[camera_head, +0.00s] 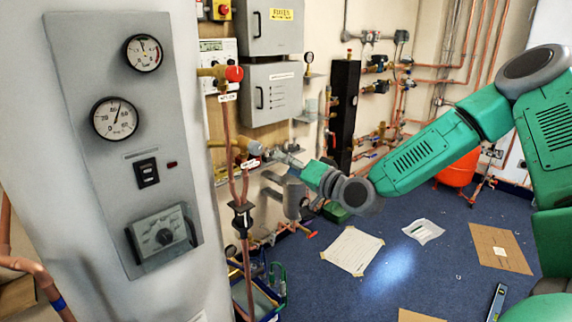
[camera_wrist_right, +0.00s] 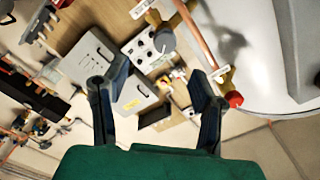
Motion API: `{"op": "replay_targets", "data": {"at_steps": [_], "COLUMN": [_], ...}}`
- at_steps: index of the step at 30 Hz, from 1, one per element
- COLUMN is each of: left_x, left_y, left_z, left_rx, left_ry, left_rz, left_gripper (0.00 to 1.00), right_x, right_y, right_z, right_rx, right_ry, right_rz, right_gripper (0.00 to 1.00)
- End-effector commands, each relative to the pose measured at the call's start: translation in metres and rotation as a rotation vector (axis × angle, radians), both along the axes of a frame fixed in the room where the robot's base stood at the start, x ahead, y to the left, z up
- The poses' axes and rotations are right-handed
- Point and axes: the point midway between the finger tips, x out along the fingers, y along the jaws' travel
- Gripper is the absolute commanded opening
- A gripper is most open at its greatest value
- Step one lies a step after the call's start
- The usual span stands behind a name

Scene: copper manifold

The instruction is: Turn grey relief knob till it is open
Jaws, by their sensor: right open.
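The grey relief knob (camera_head: 242,145) sits on a brass fitting on the wall pipework, left of my right gripper in the head view. It also shows as a round dark grey knob (camera_wrist_right: 163,40) in the right wrist view, ahead of the fingertips and roughly between their lines. My right gripper (camera_head: 276,163) reaches in from the right at the knob's height. In the right wrist view the gripper (camera_wrist_right: 157,72) has its two dark fingers spread apart with nothing held between them. The fingers appear apart from the knob. My left gripper is not in view.
A red knob (camera_head: 234,73) on brass sits above, with copper pipes (camera_head: 231,135) running down. A grey gauge panel (camera_head: 128,140) stands close on the left. Grey boxes (camera_head: 272,93) hang behind. The blue floor (camera_head: 420,275) holds papers and cardboard.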

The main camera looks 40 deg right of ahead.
Motion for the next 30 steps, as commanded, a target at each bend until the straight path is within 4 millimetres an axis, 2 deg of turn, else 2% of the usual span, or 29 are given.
{"op": "replay_targets", "data": {"at_steps": [4,12,17,23,30], "left_x": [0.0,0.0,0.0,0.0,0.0], "left_y": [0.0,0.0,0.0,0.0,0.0], "left_z": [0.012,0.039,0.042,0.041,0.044], "left_rx": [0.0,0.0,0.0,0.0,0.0], "left_ry": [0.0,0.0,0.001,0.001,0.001], "left_rz": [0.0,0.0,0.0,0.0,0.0], "left_gripper": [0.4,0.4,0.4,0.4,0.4], "right_x": [-0.004,-0.02,-0.021,0.004,0.056], "right_y": [0.0,0.002,0.001,0.003,0.007], "right_z": [0.002,0.007,0.006,0.004,0.005], "right_rx": [-0.186,-0.796,-0.939,-0.947,-0.947], "right_ry": [-0.009,-0.066,-0.082,-0.083,-0.083], "right_rz": [0.001,0.007,0.006,0.006,0.006], "right_gripper": [0.53,0.53,0.53,0.53,0.53]}}
